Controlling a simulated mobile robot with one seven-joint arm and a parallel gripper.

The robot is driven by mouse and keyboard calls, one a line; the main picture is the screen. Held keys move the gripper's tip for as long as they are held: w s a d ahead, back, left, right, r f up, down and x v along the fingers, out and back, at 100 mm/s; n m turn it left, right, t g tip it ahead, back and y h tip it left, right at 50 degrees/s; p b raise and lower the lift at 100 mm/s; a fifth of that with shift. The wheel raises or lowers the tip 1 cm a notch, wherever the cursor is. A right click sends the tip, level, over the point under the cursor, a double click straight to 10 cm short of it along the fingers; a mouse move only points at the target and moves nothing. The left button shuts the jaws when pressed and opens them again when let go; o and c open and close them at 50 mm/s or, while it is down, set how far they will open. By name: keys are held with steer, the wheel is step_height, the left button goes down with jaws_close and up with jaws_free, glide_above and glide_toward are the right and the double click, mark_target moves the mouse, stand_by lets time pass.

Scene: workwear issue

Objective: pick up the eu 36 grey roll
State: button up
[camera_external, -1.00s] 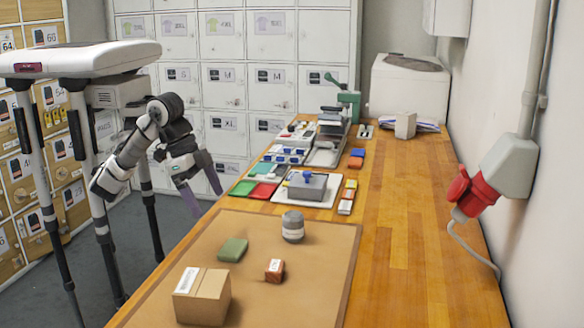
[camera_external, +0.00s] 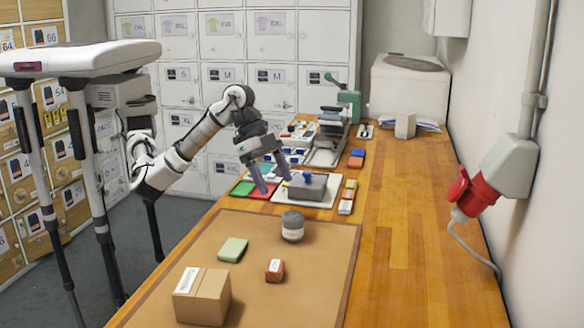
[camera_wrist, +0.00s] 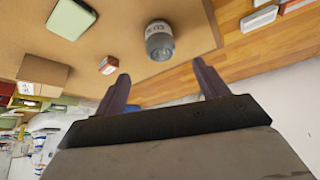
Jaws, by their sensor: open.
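The grey roll (camera_external: 292,227) stands upright on the brown mat (camera_external: 318,270), near the mat's far edge. It has a pale label band whose print I cannot read. In the wrist view the roll (camera_wrist: 159,40) appears above and between my fingertips, apart from them. My gripper (camera_external: 274,186) is open and empty, held above the table beyond the roll and slightly to its left. In the wrist view its two dark fingers (camera_wrist: 162,78) are spread wide.
A green block (camera_external: 232,249), a small red-brown block (camera_external: 275,270) and a cardboard box (camera_external: 202,296) sit on the mat. A white tray with a grey block (camera_external: 306,186) lies beyond the roll. The table's right side (camera_external: 405,270) is clear.

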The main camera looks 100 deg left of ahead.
mark_target(291, 216)
steer(key=p+x, duration=0.3)
steer(key=x, duration=1)
steer(key=shift+w+d+f+p, duration=0.1)
steer(key=shift+w+f+p, duration=0.05)
steer(key=shift+f+p, duration=0.15)
steer(key=shift+c, duration=0.3)
steer(key=c, duration=0.9)
steer(key=shift+c, duration=0.4)
steer(key=shift+r, duration=0.2)
steer(key=shift+c, duration=0.2)
